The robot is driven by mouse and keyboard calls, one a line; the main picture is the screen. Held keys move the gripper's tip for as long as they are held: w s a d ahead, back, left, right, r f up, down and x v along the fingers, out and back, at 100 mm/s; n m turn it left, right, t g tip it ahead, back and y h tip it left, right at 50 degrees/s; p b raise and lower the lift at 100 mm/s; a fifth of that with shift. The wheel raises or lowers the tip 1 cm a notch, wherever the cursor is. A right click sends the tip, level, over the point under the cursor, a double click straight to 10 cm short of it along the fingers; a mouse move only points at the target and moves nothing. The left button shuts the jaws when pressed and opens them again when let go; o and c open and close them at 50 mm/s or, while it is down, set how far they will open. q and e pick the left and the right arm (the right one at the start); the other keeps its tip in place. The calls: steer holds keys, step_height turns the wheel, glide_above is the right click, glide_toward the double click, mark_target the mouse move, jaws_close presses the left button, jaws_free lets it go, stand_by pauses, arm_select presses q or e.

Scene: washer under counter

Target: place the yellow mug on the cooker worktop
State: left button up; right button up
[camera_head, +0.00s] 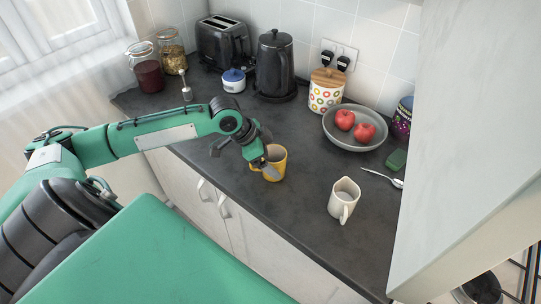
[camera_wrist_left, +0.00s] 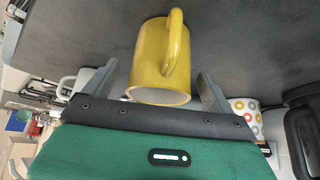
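The yellow mug (camera_head: 280,167) stands on the dark counter, near its front edge. My left gripper (camera_head: 263,165) is at the mug, partly covering it in the head view. In the left wrist view the mug (camera_wrist_left: 152,60) lies between the two spread fingers of the gripper (camera_wrist_left: 160,88), with a gap showing on each side and its handle facing the camera. The cooker (camera_head: 522,268) shows only in part at the lower right, past the tall pale cabinet side. My right gripper is not in view.
A white jug (camera_head: 343,201) stands right of the mug. Behind are a grey bowl (camera_head: 352,139) with apples, a spoon (camera_head: 382,177), a dotted canister (camera_head: 326,92), a black kettle (camera_head: 275,68) and a toaster (camera_head: 222,42). The pale cabinet side (camera_head: 470,130) walls off the counter's right end.

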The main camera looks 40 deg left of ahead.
arm_select(q)
steer(key=shift+r, duration=0.1)
steer(key=shift+a+r, duration=0.1)
steer(key=shift+r, duration=0.1)
steer(key=b+v, duration=0.1)
steer(key=v, duration=0.8)
steer(key=shift+s+r, duration=0.1)
steer(key=shift+b+v, duration=0.3)
steer(key=shift+v, duration=0.9)
